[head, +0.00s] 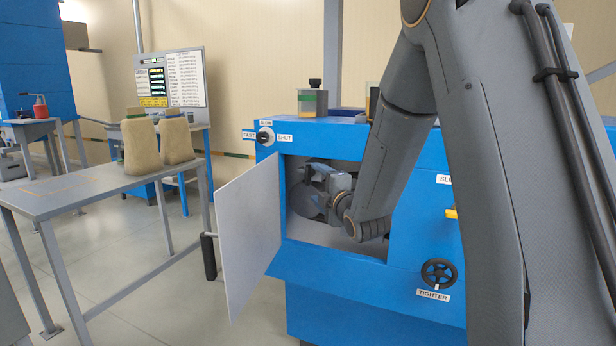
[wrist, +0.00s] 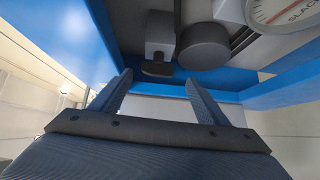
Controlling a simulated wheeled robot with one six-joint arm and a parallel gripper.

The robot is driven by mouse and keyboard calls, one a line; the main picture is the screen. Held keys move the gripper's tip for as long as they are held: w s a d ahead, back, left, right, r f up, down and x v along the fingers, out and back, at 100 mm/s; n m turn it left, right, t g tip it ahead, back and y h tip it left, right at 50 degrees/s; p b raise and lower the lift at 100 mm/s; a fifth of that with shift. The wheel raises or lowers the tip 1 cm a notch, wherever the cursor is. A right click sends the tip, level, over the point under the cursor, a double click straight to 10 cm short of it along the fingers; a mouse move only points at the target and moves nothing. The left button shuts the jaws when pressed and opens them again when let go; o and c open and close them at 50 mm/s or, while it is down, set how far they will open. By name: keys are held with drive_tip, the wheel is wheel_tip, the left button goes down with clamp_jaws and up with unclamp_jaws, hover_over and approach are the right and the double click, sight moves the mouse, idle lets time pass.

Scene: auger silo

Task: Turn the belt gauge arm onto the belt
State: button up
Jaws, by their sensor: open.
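My gripper (wrist: 157,78) reaches through the open hatch of the blue machine (head: 340,268). In the wrist view its two fingers stand apart with nothing between them. Beyond the fingertips a light block with a dark foot (wrist: 158,67) hangs beside a dark round drum (wrist: 203,48). Which of these is the belt gauge arm I cannot tell. A white round dial (wrist: 287,12) reading SLACK is cut off at the top right. The belt is not clearly told from the grey strips nearby. In the head view my wrist hides much of the inside.
The white hatch door (head: 250,235) hangs open left of the opening. A black handwheel (head: 438,273) marked TIGHTER and a FAST/SHUT knob (head: 265,136) are on the machine. A grey table (head: 85,190) with two sacks stands left. Blue walls border the gripper closely.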

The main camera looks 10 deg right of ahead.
sight(309, 177)
drive_tip(key=w, duration=0.2)
drive_tip(key=w+a, duration=0.1)
drive_tip(key=w, duration=0.4)
drive_tip(key=shift+w+a+r, duration=0.15)
drive_tip(key=shift+w+r, duration=0.05)
drive_tip(key=shift+w, duration=0.2)
drive_tip(key=c, duration=1)
drive_tip(key=shift+c, duration=0.2)
